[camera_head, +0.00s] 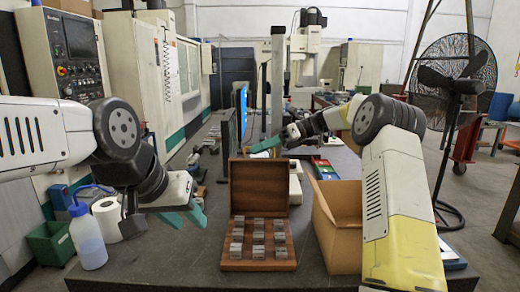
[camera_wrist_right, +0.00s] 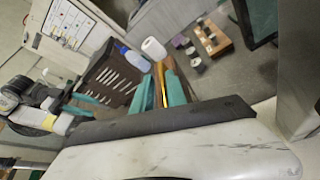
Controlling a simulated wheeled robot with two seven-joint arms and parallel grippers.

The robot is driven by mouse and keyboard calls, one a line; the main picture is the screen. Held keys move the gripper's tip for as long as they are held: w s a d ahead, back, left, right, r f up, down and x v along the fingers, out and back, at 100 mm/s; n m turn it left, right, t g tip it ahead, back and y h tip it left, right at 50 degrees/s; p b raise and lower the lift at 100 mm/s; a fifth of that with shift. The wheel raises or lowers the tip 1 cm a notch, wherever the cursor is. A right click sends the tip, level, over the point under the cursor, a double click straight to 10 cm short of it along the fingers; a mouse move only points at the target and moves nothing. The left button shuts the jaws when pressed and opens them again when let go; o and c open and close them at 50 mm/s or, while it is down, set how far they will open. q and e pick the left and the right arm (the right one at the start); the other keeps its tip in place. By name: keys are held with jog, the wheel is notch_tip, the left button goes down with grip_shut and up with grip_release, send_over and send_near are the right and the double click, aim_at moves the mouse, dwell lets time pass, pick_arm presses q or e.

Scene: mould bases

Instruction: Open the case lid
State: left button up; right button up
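The wooden case (camera_head: 226,252) sits on the table in the head view, with several grey metal blocks in its base. Its lid (camera_head: 259,187) stands roughly upright at the back, with the inside facing me. My right gripper (camera_head: 266,146) is just above the lid's top edge. In the right wrist view its teal fingers (camera_wrist_right: 161,92) are apart, with a strip of wood showing between or just beyond them; contact is unclear. The blocks also show in the wrist view (camera_wrist_right: 112,76). My left gripper (camera_head: 186,209) is left of the case, fingers apart and empty.
An open cardboard box (camera_head: 337,228) stands close to the right of the case. A blue-capped bottle (camera_head: 88,240) and a paper roll (camera_head: 107,219) stand at the left. A dark upright panel (camera_head: 230,140) is behind the lid. Table between left gripper and case is clear.

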jog(key=shift+d, duration=0.1)
jog(key=v, duration=0.7)
jog(key=shift+w+d+r, duration=0.1)
jog(key=shift+d+r, duration=0.05)
jog(key=shift+d, duration=0.15)
jog(key=s+r+n+t+h, duration=0.25)
jog(key=s+n, duration=0.25)
jog(key=s, duration=0.3)
jog(key=s+r+n+t+h, duration=0.1)
jog(key=s+n+h, duration=0.3)
jog(key=s, duration=0.4)
jog(key=s+d+f+n+t+h, duration=0.2)
jog(key=s+n, duration=0.4)
jog(key=s, duration=0.4)
jog(key=s+d+f+n+t+h, duration=0.3)
jog(key=s+d+f+n, duration=0.2)
jog(key=s, duration=0.5)
jog(key=shift+s+d+f+n, duration=0.25)
jog(key=shift+f+n, duration=0.5)
jog(key=shift+n, duration=0.45)
